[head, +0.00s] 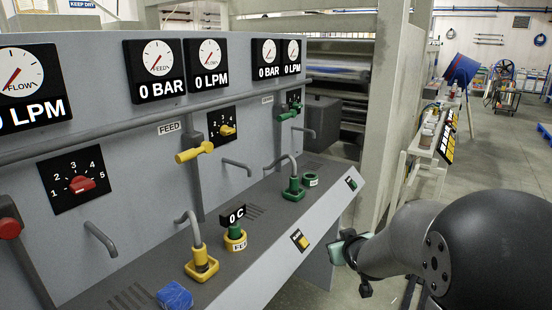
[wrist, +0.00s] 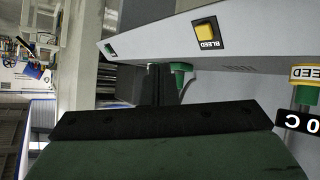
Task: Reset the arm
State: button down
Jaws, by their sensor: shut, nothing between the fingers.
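My arm reaches in from the lower right of the head view, with a black rounded joint and a grey link. My gripper (head: 346,250) is at its end, over the floor just off the right end of the grey control panel (head: 330,188). It is shut and holds nothing. It looks apart from the panel. In the wrist view a dark green and black part of my gripper (wrist: 165,135) fills the lower middle and hides what lies behind it.
The panel carries a yellow BLEED button (head: 301,240), also in the wrist view (wrist: 207,30), a yellow lever (head: 194,152), a red knob (head: 81,185), green fittings (head: 293,188) and a blue cloth-like item (head: 174,296). A side bench (head: 425,150) stands behind. Floor at right is open.

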jog(key=s+a+r+m+g+p, duration=0.1)
jog(key=s+g, duration=0.4)
jog(key=s, duration=1.1)
jog(key=s+a+r+m+g+p, duration=0.1)
jog(key=s+a+r+g+p, duration=0.3)
jog(key=s, duration=1.2)
jog(key=shift+a+m+g+p, duration=0.15)
jog(key=shift+m+g+p, duration=0.15)
jog(key=shift+g+p, duration=0.55)
